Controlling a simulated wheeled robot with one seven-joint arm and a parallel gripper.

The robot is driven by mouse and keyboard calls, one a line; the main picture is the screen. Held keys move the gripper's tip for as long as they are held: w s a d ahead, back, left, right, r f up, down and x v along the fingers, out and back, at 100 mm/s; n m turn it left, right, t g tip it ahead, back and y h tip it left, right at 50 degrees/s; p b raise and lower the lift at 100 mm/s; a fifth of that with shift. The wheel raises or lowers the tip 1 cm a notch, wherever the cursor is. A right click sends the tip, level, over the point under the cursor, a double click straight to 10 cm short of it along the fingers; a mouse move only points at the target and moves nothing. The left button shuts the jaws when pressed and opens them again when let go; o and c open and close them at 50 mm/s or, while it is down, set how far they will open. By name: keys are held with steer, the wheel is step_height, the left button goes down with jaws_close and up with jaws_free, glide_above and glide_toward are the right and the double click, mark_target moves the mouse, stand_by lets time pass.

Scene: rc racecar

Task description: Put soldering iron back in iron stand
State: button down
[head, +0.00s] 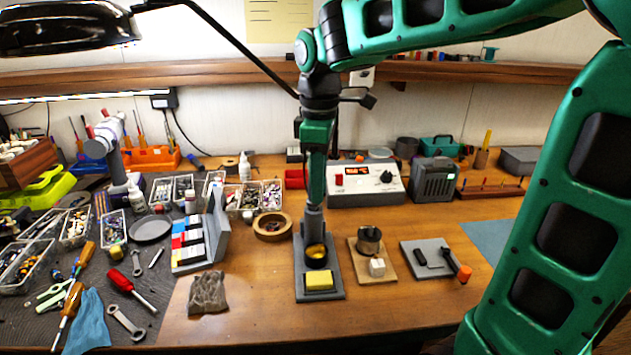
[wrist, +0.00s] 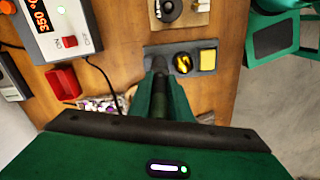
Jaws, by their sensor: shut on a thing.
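The iron stand (head: 335,290) is a grey base on the wooden bench, with a brass-wool cup and a yellow sponge; it also shows in the wrist view (wrist: 207,43). A grey upright piece (head: 313,220) rises at the back of the base, directly below my gripper (head: 315,185). My gripper points down over this end of the stand. In the wrist view, my gripper (wrist: 160,98) is shut on the dark soldering iron (wrist: 160,84), whose lower end reaches the stand's end beside the cup. The iron's tip is hidden, so I cannot tell how far inside the holder it is.
A soldering station (head: 365,186) with a red display stands behind to the right. A wooden board (head: 388,268) with a spool and white block is right of the stand.

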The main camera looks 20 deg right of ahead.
steer(key=shift+f, duration=0.5)
steer(key=c, duration=1.2)
jaws_free()
steer(key=shift+o, duration=0.2)
steer(key=shift+r, duration=4.5)
